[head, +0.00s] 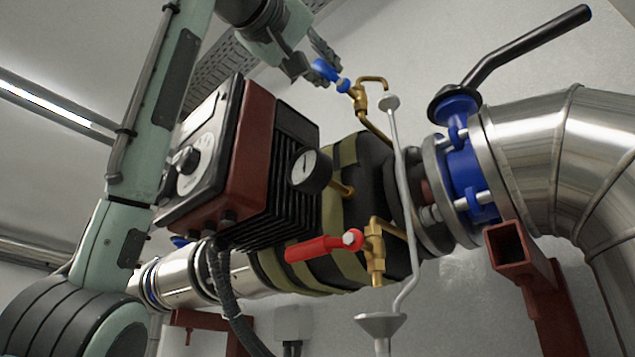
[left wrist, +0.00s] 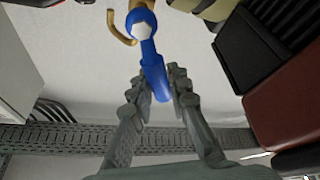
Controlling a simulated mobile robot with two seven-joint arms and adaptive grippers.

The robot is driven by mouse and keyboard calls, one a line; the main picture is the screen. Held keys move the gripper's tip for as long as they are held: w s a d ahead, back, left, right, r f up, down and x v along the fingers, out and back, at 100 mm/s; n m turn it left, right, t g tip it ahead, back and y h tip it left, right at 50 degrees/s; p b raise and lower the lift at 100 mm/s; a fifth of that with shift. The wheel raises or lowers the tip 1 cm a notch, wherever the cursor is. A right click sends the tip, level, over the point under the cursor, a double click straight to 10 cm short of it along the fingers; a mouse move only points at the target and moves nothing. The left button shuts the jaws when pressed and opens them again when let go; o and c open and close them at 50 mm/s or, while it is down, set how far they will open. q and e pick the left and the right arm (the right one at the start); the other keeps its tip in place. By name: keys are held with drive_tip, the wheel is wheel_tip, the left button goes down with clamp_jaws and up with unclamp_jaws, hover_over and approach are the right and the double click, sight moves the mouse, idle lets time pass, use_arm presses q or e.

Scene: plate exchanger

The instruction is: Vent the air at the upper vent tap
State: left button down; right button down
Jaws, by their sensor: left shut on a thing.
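The upper vent tap is a brass valve (head: 361,98) with a curved spout and a blue lever handle (head: 325,70), high on the pipework. In the left wrist view the blue handle (left wrist: 153,78) points towards me from its hub, and part of the brass spout shows beside it. My left gripper (head: 312,64) comes from the top of the head view and is shut on the free end of the blue handle. Its two fingers (left wrist: 160,90) lie on either side of the handle. My right gripper is not in view.
A grey drain pipe with a small funnel (head: 390,102) stands right of the tap. Below are a pressure gauge (head: 312,170), a red-handled lower tap (head: 325,246) and a dark red pump unit (head: 248,160). A black lever (head: 525,45) juts out at upper right.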

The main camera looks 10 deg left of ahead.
use_arm(q)
drive_tip(key=m, duration=0.1)
drive_tip(key=m+h, duration=0.1)
drive_tip(key=shift+s+d+r+m, duration=0.15)
drive_tip(key=shift+s+d+m, duration=0.15)
drive_tip(key=shift+d, duration=0.1)
drive_tip(key=shift+s+d+r+m+g+h+p, duration=0.1)
drive_tip(key=shift+s+d+m+g+h+p, duration=0.1)
drive_tip(key=shift+m+h, duration=0.25)
drive_tip(key=shift+s+d+m+g+h+p, duration=0.15)
drive_tip(key=shift+m+g+h, duration=0.1)
drive_tip(key=shift+m, duration=0.4)
drive_tip(key=shift+s+d+m+g+h, duration=0.1)
drive_tip(key=shift+d+m+g+h, duration=0.15)
drive_tip(key=shift+m, duration=0.35)
drive_tip(key=shift+d+m+g+h, duration=0.1)
drive_tip(key=shift+m+h, duration=0.25)
drive_tip(key=shift+m, duration=0.25)
drive_tip(key=shift+s+d+m+g+h+p, duration=0.15)
drive_tip(key=shift+d+m+g+h+p, duration=0.15)
drive_tip(key=shift+m, duration=0.4)
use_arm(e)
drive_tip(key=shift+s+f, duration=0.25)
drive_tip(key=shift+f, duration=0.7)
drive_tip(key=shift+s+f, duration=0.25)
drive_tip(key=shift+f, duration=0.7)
use_arm(q)
drive_tip(key=c, duration=1.4)
unclamp_jaws()
drive_tip(key=shift+a, duration=0.1)
